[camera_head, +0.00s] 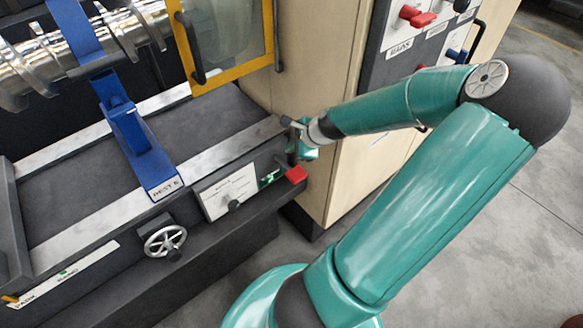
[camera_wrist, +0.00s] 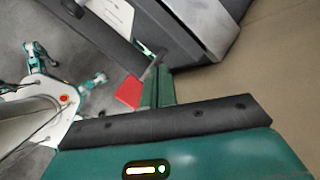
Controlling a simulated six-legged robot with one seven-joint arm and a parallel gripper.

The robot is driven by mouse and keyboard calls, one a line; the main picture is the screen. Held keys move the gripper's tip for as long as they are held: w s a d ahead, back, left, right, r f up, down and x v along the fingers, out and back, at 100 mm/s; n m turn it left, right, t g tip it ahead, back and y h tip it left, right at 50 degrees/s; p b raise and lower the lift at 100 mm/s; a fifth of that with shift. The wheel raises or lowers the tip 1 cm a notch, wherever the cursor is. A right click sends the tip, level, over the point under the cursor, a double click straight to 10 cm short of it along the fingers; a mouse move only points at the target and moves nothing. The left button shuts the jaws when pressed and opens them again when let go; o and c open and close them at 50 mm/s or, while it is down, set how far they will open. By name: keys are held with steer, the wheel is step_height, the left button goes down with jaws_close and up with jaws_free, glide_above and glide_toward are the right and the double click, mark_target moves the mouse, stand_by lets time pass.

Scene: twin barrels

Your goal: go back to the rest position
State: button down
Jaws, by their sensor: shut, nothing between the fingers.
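My gripper (camera_head: 300,150) is at the right end of the dark machine bench (camera_head: 110,165), close to a red block (camera_head: 296,174) on its front corner. In the wrist view my gripper (camera_wrist: 157,85) shows as narrow green fingers, shut with nothing between them. The red block (camera_wrist: 129,92) appears just left of the fingers there; I cannot tell whether they touch. My teal arm reaches across from the right, bent at the elbow.
A yellow-framed door (camera_head: 228,70), blue support (camera_head: 128,130) and handwheel (camera_head: 164,240) are on the machine. Grey floor (camera_head: 500,250) lies open at right.

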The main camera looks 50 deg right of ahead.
stand_by(0.8)
steer(key=w+a+r+n+g, duration=0.2)
steer(key=a+n+g, duration=0.1)
steer(key=a+n, duration=0.45)
steer(key=w+a+r+n+g, duration=0.1)
steer(key=a+r+n+g, duration=0.15)
steer(key=a+n, duration=0.45)
steer(key=s+a+r+n+t, duration=0.1)
steer(key=s+a+r+n, duration=0.2)
steer(key=a+r+n, duration=0.3)
steer(key=s+a+r+n+t, duration=0.2)
steer(key=s+a+r+n, duration=0.2)
steer(key=a+r+n, duration=0.3)
steer(key=a+r, duration=0.5)
steer(key=a, duration=0.2)
steer(key=shift+s+a+r, duration=0.15)
steer(key=shift+s+r, duration=0.1)
steer(key=shift+r, duration=0.05)
steer(key=shift+t, duration=0.25)
